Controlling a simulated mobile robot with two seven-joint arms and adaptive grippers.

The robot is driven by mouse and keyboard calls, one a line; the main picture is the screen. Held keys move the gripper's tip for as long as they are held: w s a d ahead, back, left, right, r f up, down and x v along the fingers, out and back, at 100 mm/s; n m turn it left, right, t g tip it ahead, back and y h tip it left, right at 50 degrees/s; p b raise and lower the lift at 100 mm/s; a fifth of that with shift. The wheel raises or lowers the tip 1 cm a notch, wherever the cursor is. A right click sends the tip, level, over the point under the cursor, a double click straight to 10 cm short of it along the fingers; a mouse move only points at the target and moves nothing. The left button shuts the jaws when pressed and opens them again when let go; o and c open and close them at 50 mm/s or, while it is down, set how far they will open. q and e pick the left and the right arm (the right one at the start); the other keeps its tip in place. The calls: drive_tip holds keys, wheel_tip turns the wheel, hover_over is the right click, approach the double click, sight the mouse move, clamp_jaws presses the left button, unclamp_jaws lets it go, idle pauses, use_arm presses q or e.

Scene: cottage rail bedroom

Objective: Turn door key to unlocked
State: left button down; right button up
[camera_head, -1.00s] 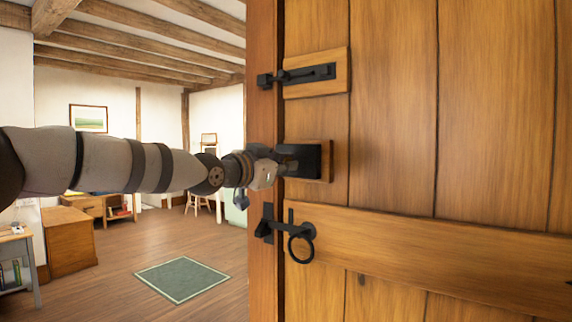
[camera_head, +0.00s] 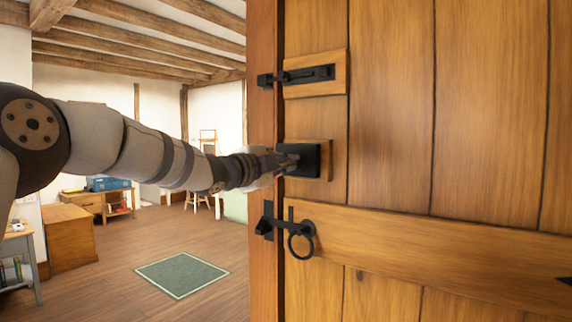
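The wooden plank door (camera_head: 400,120) fills the right side of the head view. A black lock box (camera_head: 312,160) sits on a wooden block on the door, between the bolt and the ring latch. My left gripper (camera_head: 286,161) is at the left side of this lock box, at the door's edge. Its fingers are small and dark against the lock, so whether they are open or shut cannot be made out. No key can be made out; the gripper covers the lock's left part. My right gripper is not in view.
A black sliding bolt (camera_head: 310,74) is above the lock, and a black ring latch (camera_head: 300,240) is below it. The room beyond has a green rug (camera_head: 182,275), a wooden chest (camera_head: 69,238) and open floor.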

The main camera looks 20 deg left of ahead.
use_arm(q)
drive_tip(key=shift+r+m, duration=0.2)
drive_tip(key=shift+m, duration=1.5)
drive_tip(key=shift+r, duration=0.1)
drive_tip(key=c, duration=1.8)
unclamp_jaws()
drive_tip(key=v, duration=1.2)
